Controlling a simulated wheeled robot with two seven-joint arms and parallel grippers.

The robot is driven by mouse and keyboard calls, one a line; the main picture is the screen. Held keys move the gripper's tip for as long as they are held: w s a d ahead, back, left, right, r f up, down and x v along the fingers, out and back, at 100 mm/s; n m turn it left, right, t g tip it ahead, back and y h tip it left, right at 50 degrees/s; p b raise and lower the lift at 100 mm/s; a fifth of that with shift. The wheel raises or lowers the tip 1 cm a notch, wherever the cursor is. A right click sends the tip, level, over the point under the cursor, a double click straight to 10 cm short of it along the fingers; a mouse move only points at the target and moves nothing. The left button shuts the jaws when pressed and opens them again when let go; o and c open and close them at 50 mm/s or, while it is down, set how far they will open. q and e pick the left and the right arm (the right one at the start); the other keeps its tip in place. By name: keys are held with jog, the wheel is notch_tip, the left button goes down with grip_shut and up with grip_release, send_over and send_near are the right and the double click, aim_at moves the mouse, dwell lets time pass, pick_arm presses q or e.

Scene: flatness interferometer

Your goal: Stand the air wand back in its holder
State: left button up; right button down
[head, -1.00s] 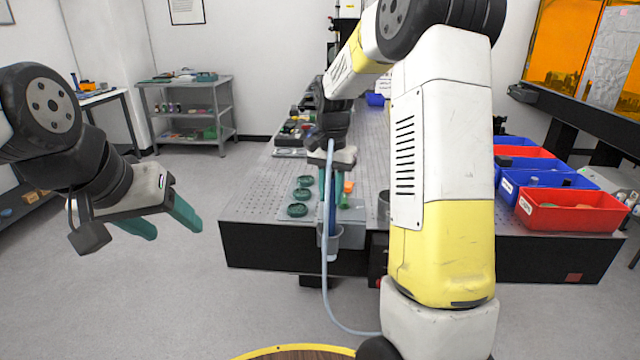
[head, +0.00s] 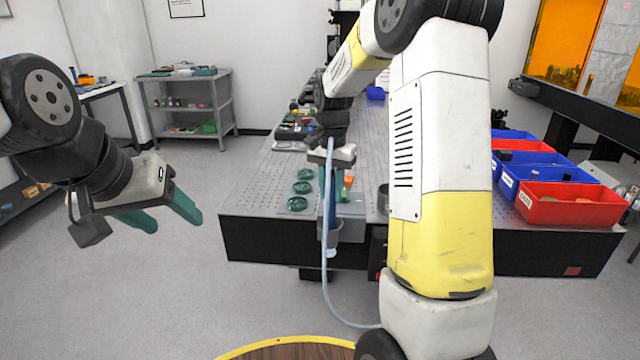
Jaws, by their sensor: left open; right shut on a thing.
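The air wand (head: 332,211) is a slim blue rod, upright at the front edge of the table. My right gripper (head: 332,192) is shut on its upper part, its green fingers on either side. The holder (head: 335,233) is a grey cup on the table's front edge. The wand's lower part appears to be inside the cup, and a pale tip shows just beneath it; how far it is seated I cannot tell. A pale blue hose (head: 325,285) hangs from the wand's top to the floor side. My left gripper (head: 165,214) is open and empty, left of the table.
The perforated table (head: 245,200) carries several green rings (head: 298,203) left of the wand and a dark cup (head: 383,197) right of it. Red bins (head: 570,203) and blue bins stand at right.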

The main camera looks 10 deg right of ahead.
aim_at(332, 168)
jog(key=shift+f, duration=0.7)
jog(key=c, duration=1.1)
grip_release()
jog(key=shift+o, duration=0.2)
notch_tip(332, 168, up, 7)
jog(key=shift+r, duration=0.4)
